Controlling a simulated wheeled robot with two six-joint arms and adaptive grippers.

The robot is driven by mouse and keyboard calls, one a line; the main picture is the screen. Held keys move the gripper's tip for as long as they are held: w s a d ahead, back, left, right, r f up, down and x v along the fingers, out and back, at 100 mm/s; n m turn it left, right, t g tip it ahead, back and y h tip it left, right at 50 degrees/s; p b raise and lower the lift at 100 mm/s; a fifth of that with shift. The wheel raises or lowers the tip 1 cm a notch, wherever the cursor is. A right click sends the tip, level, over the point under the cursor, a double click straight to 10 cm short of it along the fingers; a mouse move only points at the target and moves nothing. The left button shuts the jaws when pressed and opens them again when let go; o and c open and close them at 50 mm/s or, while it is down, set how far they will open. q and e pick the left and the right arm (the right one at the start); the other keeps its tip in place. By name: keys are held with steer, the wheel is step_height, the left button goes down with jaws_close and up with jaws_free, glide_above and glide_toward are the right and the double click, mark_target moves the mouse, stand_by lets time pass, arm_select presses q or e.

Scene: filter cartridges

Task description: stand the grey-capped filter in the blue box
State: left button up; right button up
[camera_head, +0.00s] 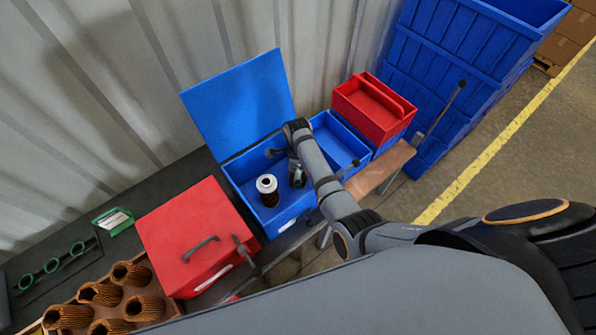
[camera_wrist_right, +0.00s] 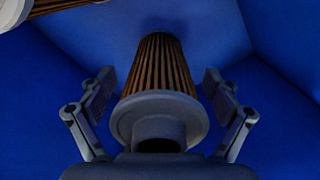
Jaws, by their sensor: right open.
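The blue box (camera_head: 246,172) stands open on the dark bench, its lid (camera_head: 240,103) tilted back against the wall. My right gripper (camera_head: 297,172) reaches down into it. In the right wrist view the grey-capped filter (camera_wrist_right: 157,112), with brown pleats, lies between the open fingers (camera_wrist_right: 158,84), cap toward the camera. Its far end meets a blue surface, and a gap shows on each side of it. In the head view my gripper mostly hides this filter. A white-capped filter (camera_head: 267,186) stands upright in the box, left of my gripper; part of it shows in the right wrist view (camera_wrist_right: 48,7). My left gripper is out of view.
A closed red box (camera_head: 190,232) with a handle stands left of the blue box. Several brown pleated filters (camera_head: 100,293) stand in a tray at the lower left. A red bin (camera_head: 372,106) and stacked blue crates (camera_head: 450,80) are at the right.

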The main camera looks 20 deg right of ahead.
step_height(320, 180, up, 6)
steer(key=p, duration=0.4)
steer(key=shift+w+f+p, duration=0.1)
steer(key=shift+f+p, duration=0.05)
steer(key=shift+p, duration=0.25)
step_height(320, 180, up, 6)
steer(key=shift+r, duration=0.15)
